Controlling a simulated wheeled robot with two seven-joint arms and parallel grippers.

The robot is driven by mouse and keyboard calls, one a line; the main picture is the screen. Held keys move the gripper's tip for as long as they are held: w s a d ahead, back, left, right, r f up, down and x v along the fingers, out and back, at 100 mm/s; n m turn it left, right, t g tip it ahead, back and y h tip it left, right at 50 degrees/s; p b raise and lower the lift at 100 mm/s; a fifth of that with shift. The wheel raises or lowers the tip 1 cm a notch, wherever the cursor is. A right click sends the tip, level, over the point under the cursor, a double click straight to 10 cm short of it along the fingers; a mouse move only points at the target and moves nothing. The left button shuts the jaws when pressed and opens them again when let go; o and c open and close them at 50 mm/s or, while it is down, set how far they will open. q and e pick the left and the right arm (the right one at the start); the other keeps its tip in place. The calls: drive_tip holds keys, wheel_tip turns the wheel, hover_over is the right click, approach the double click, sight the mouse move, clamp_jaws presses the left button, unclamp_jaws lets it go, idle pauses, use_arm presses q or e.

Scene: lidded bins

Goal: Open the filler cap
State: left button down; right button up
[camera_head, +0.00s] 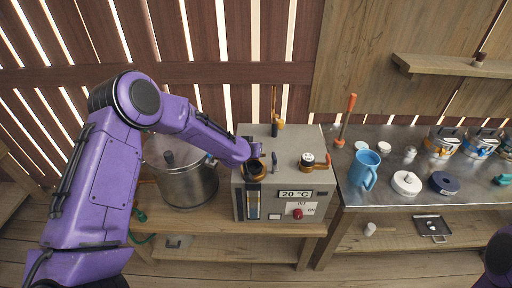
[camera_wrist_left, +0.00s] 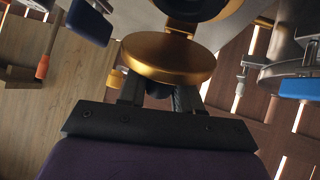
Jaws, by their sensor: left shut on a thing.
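The filler cap (camera_wrist_left: 168,57) is a round brass disc. In the left wrist view it is swung up from a brass ring around a dark filler opening (camera_wrist_left: 195,8), joined at a small hinge. In the head view the dark opening (camera_head: 256,169) shows on the top left of the grey machine (camera_head: 240,200). My left gripper (camera_wrist_left: 160,95) is shut on a dark knob at the back of the cap; the fingers partly hide the knob. In the head view my left gripper (camera_head: 252,152) is just behind the opening. My right gripper is out of view.
A steel pot (camera_head: 185,185) stands left of the machine, under my left arm. A blue jug (camera_head: 364,170) and several lids and pots stand on the right bench.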

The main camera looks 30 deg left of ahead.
use_arm(q)
drive_tip(key=c, duration=0.9)
unclamp_jaws()
drive_tip(key=a+b+v, duration=0.1)
drive_tip(key=b+v, duration=0.1)
drive_tip(key=v, duration=0.8)
drive_tip(key=shift+s+d+r, duration=0.15)
drive_tip(key=shift+s+d, duration=0.05)
drive_tip(key=shift+d, duration=0.3)
